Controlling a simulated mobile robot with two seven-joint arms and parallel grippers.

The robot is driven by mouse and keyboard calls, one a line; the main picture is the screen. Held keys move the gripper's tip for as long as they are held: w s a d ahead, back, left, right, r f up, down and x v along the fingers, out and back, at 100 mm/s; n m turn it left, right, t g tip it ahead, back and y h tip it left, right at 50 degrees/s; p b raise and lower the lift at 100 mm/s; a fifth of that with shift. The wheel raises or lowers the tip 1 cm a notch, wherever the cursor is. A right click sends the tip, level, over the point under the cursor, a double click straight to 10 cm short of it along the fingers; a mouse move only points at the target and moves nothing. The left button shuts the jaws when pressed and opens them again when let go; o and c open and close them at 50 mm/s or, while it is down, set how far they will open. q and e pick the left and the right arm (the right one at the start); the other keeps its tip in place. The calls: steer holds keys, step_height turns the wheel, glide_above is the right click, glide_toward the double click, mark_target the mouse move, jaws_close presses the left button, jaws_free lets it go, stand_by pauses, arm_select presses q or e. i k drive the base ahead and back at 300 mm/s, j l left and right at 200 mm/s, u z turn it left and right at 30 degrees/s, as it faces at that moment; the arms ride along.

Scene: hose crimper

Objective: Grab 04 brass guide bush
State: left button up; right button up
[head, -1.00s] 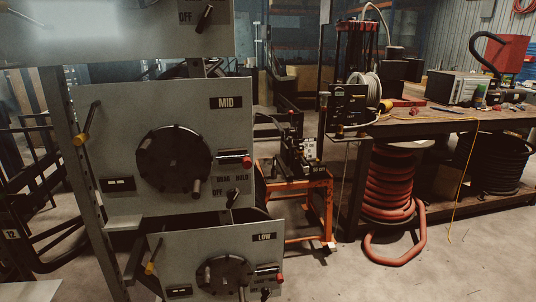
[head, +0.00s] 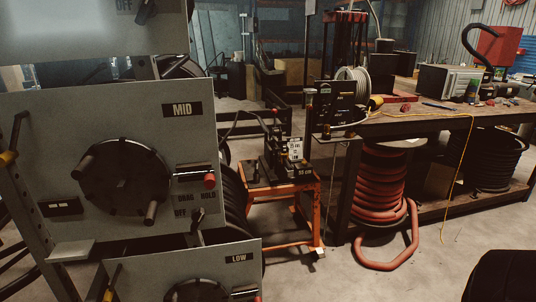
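I cannot make out a brass guide bush marked 04 in the head view. A black crimping machine (head: 283,155) with a small white label stands on an orange stand (head: 262,200) near the middle. Beside it, a black control box (head: 333,100) stands at the left end of the workbench, with small items below it too small to tell. Neither gripper's fingers show. A dark rounded shape at the bottom right corner is cut off, and I cannot tell what it is.
Grey panels marked MID (head: 60,125) and LOW (head: 150,275) with black handwheels fill the left. The workbench (head: 425,122) at the right holds a white cable coil (head: 353,82) and a grey box (head: 449,80). A red hose coil (head: 378,185) stands below.

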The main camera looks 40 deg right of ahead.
mark_target(284, 152)
steer(key=i+l+u, duration=0.1)
steer(key=l+u, duration=0.15)
steer(key=l, duration=0.6)
steer(key=l+u, duration=0.25)
steer(key=l, duration=2.4)
steer(key=i+u, duration=0.05)
steer(key=i, duration=0.05)
